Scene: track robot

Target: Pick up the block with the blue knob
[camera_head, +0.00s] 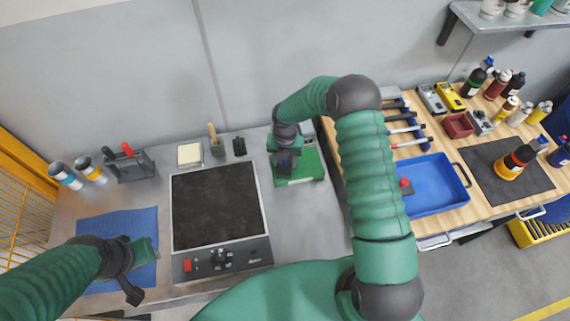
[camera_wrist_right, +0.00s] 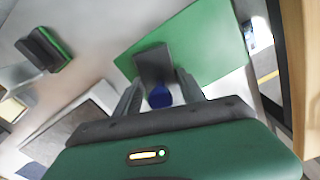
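The block with the blue knob stands on a green mat (camera_head: 300,178). In the right wrist view the dark grey block (camera_wrist_right: 153,64) lies just past my fingertips, and its blue knob (camera_wrist_right: 160,96) shows between the two fingers. My right gripper (camera_wrist_right: 160,84) is open around the knob, with a visible gap on each side. In the head view my right gripper (camera_head: 284,168) hangs over the mat and largely hides the block. My left gripper (camera_head: 140,268) is above the blue cloth at the left; its finger opening is unclear.
A dark hotplate (camera_head: 218,210) lies left of the mat. Another dark block (camera_head: 239,146) and a brush holder (camera_head: 217,147) stand behind it. A blue tray (camera_head: 433,184) with a red-knobbed item (camera_head: 405,187) is on the wooden bench to the right.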

